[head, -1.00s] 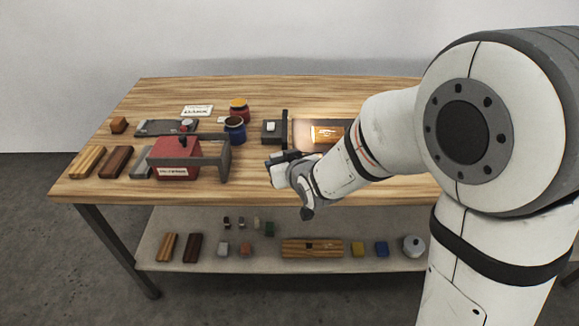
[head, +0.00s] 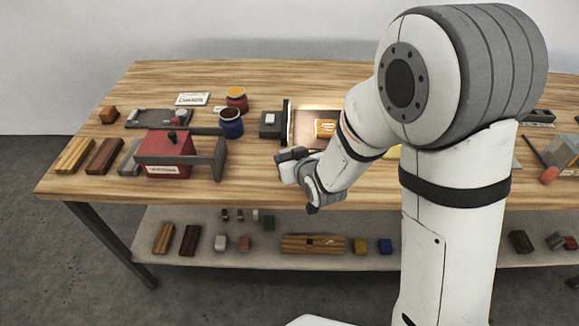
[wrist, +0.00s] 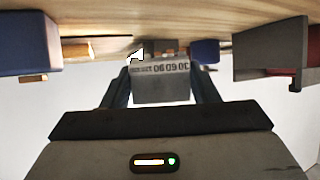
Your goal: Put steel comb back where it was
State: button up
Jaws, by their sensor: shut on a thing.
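My gripper (head: 287,163) is above the front part of the table, right of the red box and in front of the small dark block. In the wrist view my gripper (wrist: 160,76) has its two dark blue fingers closed on the sides of a grey metal plate with printed numbers, which looks like the steel comb (wrist: 160,90). The comb is held clear of the table. In the head view I cannot make out the comb apart from the gripper.
A red box (head: 165,151) with a grey upright panel (head: 218,156), a blue jar (head: 231,126) and a red jar (head: 237,102) stand left of my gripper. A dark block (head: 270,122) is behind it. The lower shelf (head: 200,262) holds several small blocks. Bare tabletop lies at the front.

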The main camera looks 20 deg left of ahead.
notch_tip(320, 180, down, 4)
jog(key=shift+r, duration=0.25)
jog(key=shift+f+b, duration=0.3)
jog(key=shift+b, duration=0.05)
jog(key=o, duration=1.2)
jog(key=shift+r, duration=0.1)
jog(key=shift+c, duration=0.2)
jog(key=shift+r+p, duration=0.15)
jog(key=shift+p, duration=0.15)
